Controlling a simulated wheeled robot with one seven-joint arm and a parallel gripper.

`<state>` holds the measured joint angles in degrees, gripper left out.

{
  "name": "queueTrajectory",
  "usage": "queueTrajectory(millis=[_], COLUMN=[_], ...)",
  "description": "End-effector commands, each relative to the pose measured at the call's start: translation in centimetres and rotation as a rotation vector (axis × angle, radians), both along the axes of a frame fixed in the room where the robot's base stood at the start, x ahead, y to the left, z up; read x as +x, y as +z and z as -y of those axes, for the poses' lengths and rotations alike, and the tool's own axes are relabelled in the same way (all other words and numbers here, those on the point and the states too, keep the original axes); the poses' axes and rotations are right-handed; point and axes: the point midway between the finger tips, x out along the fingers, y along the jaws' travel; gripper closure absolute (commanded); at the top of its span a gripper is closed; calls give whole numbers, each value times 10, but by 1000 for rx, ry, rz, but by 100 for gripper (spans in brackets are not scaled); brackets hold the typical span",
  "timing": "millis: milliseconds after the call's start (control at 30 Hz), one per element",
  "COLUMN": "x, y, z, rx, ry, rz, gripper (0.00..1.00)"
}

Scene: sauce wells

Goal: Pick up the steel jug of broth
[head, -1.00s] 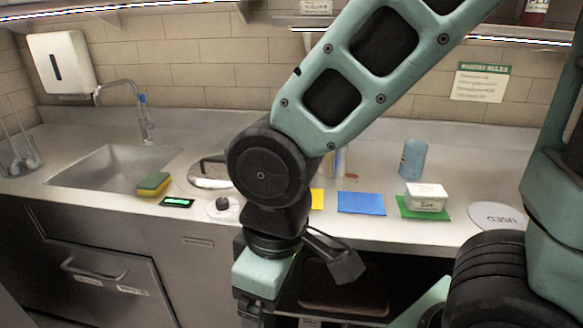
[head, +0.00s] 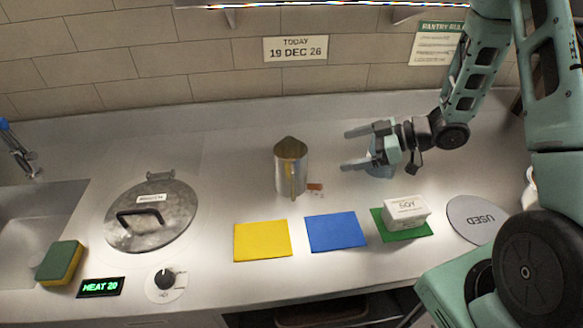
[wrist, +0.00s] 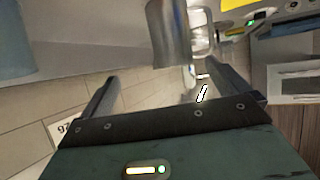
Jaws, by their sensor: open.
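The steel jug (head: 290,168) stands upright on the steel counter, behind the yellow and blue mats. Its rim is open at the top, and what is inside cannot be made out. My gripper (head: 345,150) is to the right of the jug, with its two fingers spread and pointing left toward it. A gap separates the fingertips from the jug, and nothing is between them. In the wrist view the jug (wrist: 172,35) is at the top, ahead of the open fingers (wrist: 161,75), and partly cut off by the frame.
A yellow mat (head: 262,241), a blue mat (head: 336,232) and a white SOY tub (head: 406,210) on a green mat (head: 390,233) lie in front. A lidded well (head: 150,225) is at left.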

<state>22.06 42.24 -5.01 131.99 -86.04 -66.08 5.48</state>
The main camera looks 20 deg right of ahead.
Motion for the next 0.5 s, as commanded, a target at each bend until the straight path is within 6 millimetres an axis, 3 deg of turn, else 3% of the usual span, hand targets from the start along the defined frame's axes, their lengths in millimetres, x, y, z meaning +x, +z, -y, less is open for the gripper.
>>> queueTrajectory(millis=[100, 233, 500], x=[-12, -12, 12], y=[2, 0, -19], z=[4, -4, -49], rx=[65, 89, 88], ry=[37, 55, 57], rz=[-2, -1, -2], gripper=[0, 0, 0])
